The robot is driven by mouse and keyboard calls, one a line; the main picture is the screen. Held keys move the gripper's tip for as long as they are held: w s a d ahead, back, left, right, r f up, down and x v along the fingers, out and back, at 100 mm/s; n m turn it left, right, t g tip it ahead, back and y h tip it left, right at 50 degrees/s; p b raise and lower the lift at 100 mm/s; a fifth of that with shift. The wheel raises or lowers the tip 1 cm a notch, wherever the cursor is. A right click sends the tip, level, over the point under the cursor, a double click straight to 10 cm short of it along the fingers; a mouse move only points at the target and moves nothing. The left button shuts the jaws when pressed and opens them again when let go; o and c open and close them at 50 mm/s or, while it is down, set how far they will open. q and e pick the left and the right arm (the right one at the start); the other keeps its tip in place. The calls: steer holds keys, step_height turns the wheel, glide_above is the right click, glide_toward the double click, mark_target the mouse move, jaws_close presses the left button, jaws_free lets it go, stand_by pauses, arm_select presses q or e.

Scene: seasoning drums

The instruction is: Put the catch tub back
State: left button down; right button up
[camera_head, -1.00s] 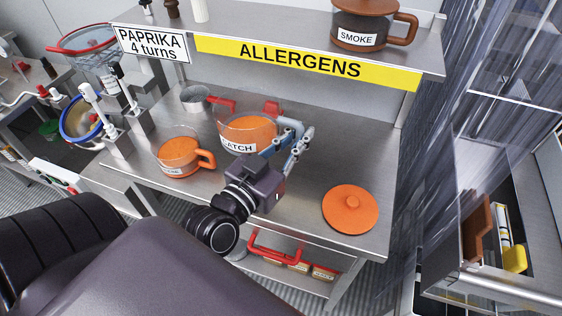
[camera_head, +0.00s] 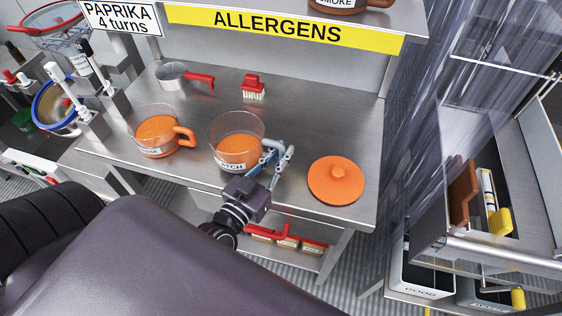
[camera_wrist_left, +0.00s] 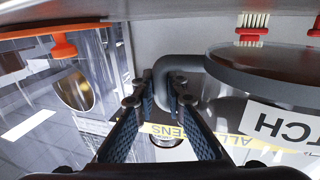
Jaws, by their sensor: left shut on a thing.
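The catch tub (camera_head: 238,130) is a clear-walled tub with orange contents and a CATCH label. It is over the steel worktop, between the orange-handled jug and the orange lid. My left gripper (camera_head: 274,160) is shut on its handle, on the tub's right side. In the left wrist view, which is upside down, the fingers (camera_wrist_left: 160,100) close around the dark grey handle (camera_wrist_left: 185,65). The tub's dark underside (camera_wrist_left: 275,72) and label also show there. My right gripper is not in view.
An orange-handled jug (camera_head: 155,130) stands left of the tub, and a round orange lid (camera_head: 337,180) lies to its right. A red brush (camera_head: 253,87) and a red-handled pan (camera_head: 175,77) are behind. The worktop (camera_head: 320,120) is clear at the back right.

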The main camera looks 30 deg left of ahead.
arm_select(q)
steer(key=shift+f, duration=1.7)
steer(key=shift+b, duration=0.3)
steer(key=c, duration=2)
jaws_free()
steer(key=shift+f, duration=0.15)
steer(key=shift+o, duration=0.2)
steer(key=shift+r, duration=0.3)
steer(key=s+b, duration=0.2)
steer(key=s, duration=1)
steer(key=shift+a, duration=0.15)
